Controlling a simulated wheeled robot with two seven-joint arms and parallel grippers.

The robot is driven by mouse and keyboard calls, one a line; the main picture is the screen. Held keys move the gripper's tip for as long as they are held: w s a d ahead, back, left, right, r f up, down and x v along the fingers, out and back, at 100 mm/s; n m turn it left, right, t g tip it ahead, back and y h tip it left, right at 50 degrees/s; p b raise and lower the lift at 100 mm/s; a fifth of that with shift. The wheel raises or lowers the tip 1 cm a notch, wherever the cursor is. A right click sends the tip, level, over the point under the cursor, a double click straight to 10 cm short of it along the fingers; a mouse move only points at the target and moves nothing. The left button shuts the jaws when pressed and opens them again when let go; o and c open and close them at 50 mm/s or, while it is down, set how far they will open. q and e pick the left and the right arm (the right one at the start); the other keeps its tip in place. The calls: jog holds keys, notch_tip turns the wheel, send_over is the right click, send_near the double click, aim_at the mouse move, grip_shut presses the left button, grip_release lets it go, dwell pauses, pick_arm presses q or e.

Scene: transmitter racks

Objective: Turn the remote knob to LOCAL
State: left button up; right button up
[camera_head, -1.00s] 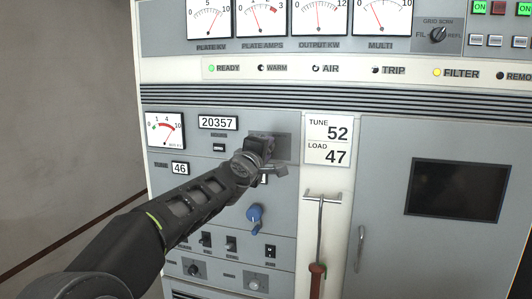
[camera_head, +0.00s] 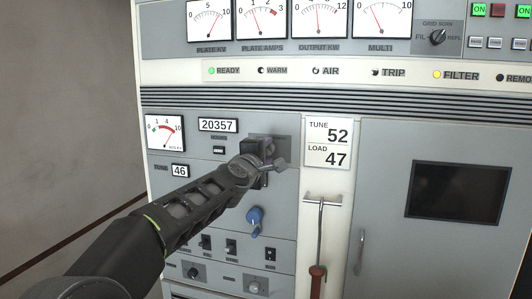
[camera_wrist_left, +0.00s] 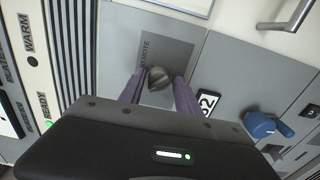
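The remote knob (camera_wrist_left: 158,78) is a dark round knob on a grey plate (camera_wrist_left: 185,48). Lettering ending in "MOTE" shows beside it in the left wrist view; the LOCAL mark is not readable. My left gripper (camera_wrist_left: 158,82) has its two purple fingers spread on either side of the knob, with the tips close to its edges. Firm contact cannot be made out. In the head view my left gripper (camera_head: 268,152) is in front of the plate (camera_head: 284,146) and hides the knob. My right gripper is in neither view.
A blue knob (camera_head: 255,220) and several switches (camera_head: 231,246) sit below the gripper. To the right are the TUNE/LOAD card (camera_head: 328,142), a lever with a red grip (camera_head: 318,270) and a cabinet door handle (camera_head: 360,250). Meters (camera_head: 320,18) line the top.

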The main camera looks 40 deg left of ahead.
pick_arm(q)
jog(key=shift+o, duration=1)
jog(key=shift+r, duration=0.1)
jog(key=v, duration=0.7)
jog(key=shift+s+d, duration=0.15)
jog(key=shift+s, duration=0.25)
